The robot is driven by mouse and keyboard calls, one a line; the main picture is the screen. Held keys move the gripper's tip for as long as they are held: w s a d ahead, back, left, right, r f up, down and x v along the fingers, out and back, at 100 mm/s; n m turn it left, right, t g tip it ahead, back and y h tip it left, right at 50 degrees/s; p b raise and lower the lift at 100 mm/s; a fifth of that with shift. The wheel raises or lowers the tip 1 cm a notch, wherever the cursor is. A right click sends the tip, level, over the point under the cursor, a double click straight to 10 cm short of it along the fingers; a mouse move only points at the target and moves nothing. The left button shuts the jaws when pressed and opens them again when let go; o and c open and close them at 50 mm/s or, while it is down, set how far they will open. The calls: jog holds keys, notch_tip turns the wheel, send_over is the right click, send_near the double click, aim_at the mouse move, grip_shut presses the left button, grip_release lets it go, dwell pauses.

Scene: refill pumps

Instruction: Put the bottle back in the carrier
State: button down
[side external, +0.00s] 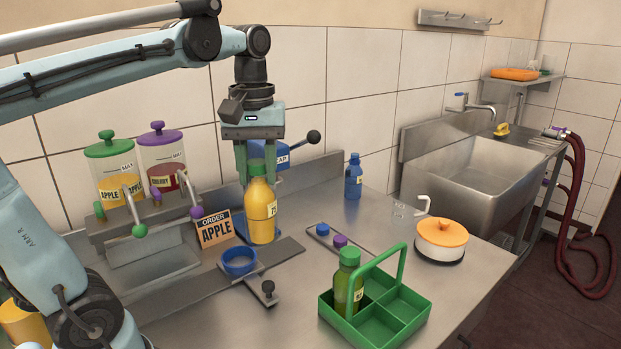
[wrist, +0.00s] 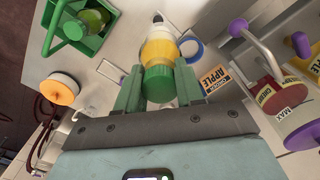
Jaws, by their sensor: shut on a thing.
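My gripper (side external: 254,158) is shut on a bottle of yellow liquid with a green cap (side external: 261,211). The bottle hangs upright above the steel counter, near the order card. In the wrist view the same bottle (wrist: 159,52) sits between the two green fingers (wrist: 158,88). The green carrier (side external: 404,312) stands on the counter at the front right, with a raised handle. A dark green bottle (side external: 347,284) stands in its left compartment; the other compartments that I see look empty. The carrier also shows at the upper left of the wrist view (wrist: 52,24).
An order card reading APPLE (side external: 215,230) and a blue ring (side external: 239,262) are near the held bottle. A blue bottle (side external: 353,177) stands behind. A strip with blue and purple caps (side external: 340,241) and an orange-lidded pot (side external: 441,240) are near the carrier. Two dispensers (side external: 112,172) stand left.

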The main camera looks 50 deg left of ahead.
jog(key=shift+r, duration=1.75)
jog(key=shift+r, duration=2.25)
jog(key=shift+w+d+r, duration=0.2)
jog(key=w+d+m, duration=0.2)
jog(key=w+d, duration=0.3)
jog(key=d, duration=0.5)
jog(key=w+d+m, duration=0.3)
jog(key=w+d, duration=0.1)
jog(key=d, duration=0.6)
notch_tip(320, 180, down, 18)
